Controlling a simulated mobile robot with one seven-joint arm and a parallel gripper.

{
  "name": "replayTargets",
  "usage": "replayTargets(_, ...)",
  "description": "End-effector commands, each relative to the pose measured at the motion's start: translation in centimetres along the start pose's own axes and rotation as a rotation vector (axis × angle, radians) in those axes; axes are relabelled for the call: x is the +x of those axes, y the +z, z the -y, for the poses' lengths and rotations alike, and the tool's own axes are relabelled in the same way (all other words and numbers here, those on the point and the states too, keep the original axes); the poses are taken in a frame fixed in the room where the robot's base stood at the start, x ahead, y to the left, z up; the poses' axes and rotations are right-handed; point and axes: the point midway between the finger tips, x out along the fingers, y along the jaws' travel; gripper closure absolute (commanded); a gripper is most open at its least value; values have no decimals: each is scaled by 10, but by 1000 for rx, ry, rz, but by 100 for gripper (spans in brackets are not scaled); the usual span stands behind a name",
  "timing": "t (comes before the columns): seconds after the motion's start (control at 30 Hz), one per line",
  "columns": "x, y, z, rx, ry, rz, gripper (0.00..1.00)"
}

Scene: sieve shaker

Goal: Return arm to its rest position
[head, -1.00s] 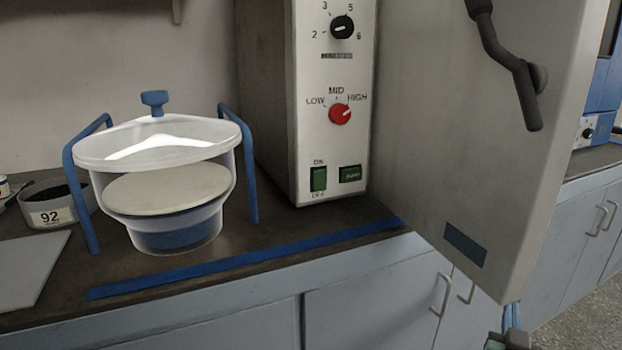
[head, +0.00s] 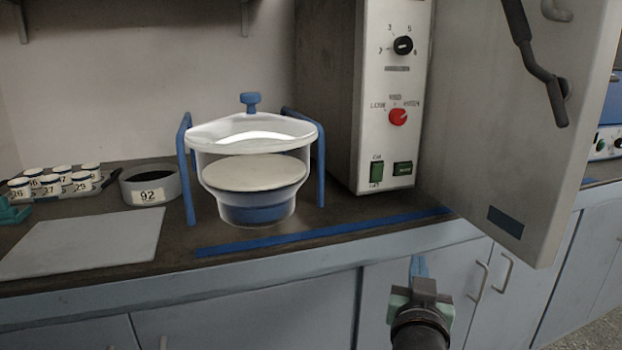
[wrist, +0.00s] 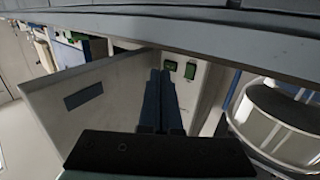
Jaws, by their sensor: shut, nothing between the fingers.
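My gripper (head: 418,266) is low in the head view, in front of the cabinet doors and below the counter edge. Its blue fingers are shut and empty. In the wrist view my gripper (wrist: 161,88) also shows with its two fingers together, and nothing is between them. My gripper touches nothing that I can see. The grey open door of the shaker housing (head: 505,150) is above and right of my gripper in the head view.
The counter carries a clear lidded desiccator (head: 251,170), a bowl marked 92 (head: 150,187), a grey board (head: 90,242) and several labelled jars (head: 55,180). The control panel (head: 392,130) stands behind. The counter's front edge (head: 180,292) and door handles (head: 478,282) are near my gripper.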

Motion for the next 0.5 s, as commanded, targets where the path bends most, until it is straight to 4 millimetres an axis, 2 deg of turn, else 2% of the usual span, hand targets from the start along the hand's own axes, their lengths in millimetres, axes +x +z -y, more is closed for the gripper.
replayTargets(0.03, -18, -16, 33, 0, -55, -2, 100)
replayTargets(0.1, -43, -30, 65, -5, -116, 8, 100)
replayTargets(0.2, -77, -47, 102, -13, -194, 18, 100)
replayTargets(0.4, -148, -70, 154, -38, -338, 33, 100)
replayTargets(0.43, -153, -81, 155, -37, -344, 10, 100)
replayTargets(0.5, -156, -120, 150, -17, -336, -99, 100)
